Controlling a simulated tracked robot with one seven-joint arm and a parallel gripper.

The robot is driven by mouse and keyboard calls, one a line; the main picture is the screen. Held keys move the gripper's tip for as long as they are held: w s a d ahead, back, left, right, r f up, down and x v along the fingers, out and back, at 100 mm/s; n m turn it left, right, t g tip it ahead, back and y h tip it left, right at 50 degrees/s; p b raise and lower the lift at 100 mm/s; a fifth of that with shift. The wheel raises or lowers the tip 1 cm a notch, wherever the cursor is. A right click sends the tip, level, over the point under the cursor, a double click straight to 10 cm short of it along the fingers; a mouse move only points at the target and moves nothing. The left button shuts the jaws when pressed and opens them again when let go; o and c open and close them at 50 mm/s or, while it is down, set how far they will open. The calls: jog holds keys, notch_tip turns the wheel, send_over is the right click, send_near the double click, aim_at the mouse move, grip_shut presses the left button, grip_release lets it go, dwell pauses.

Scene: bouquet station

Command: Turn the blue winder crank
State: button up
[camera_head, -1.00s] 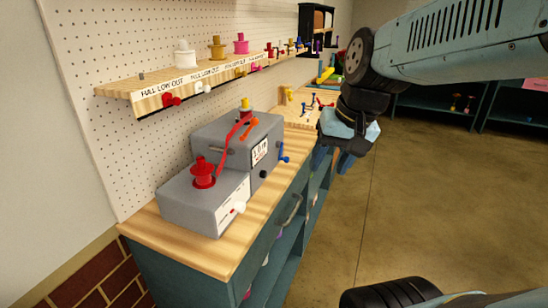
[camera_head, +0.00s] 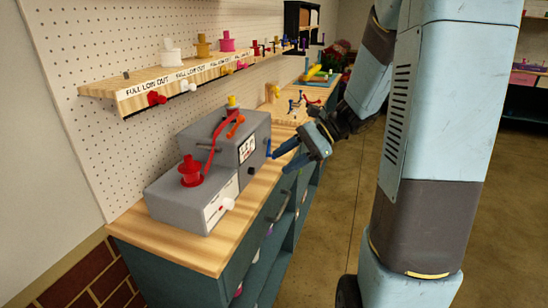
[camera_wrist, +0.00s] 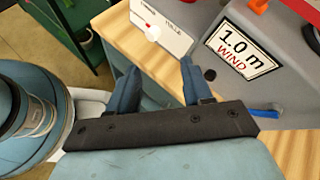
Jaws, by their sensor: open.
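The blue winder crank (camera_head: 267,147) sticks out of the front face of the grey winder machine (camera_head: 222,135). In the wrist view the blue crank (camera_wrist: 264,112) shows at the right, below the "1.0 m WIND" label (camera_wrist: 238,50), partly cut off by my gripper's body. My gripper (camera_head: 282,162) is open and empty, with its two blue fingers pointing at the machine's front, just right of the crank. In the wrist view my open gripper (camera_wrist: 158,70) has the crank outside its fingers, to the right of them.
A red spool (camera_head: 191,172) stands on the machine's lower box, with a red ribbon (camera_head: 212,143) running up. A white knob (camera_head: 228,204) is on its front. The wooden counter (camera_head: 215,252) is clear in front. A shelf (camera_head: 175,88) with spools hangs behind.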

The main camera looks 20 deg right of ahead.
jog(key=w+d+f+m+t+y, duration=0.3)
jog(key=w+d+f+m+t, duration=0.75)
jog(key=w+d+m, duration=0.2)
jog(key=shift+g, duration=0.35)
jog(key=x, duration=1.3)
jog(key=shift+s+a+f, duration=0.1)
jog(key=shift+s+f, duration=0.05)
jog(key=shift+f, duration=0.05)
jog(key=shift+c, duration=0.3)
grip_shut()
jog(key=shift+d+m, duration=0.25)
jog(key=shift+a, duration=0.2)
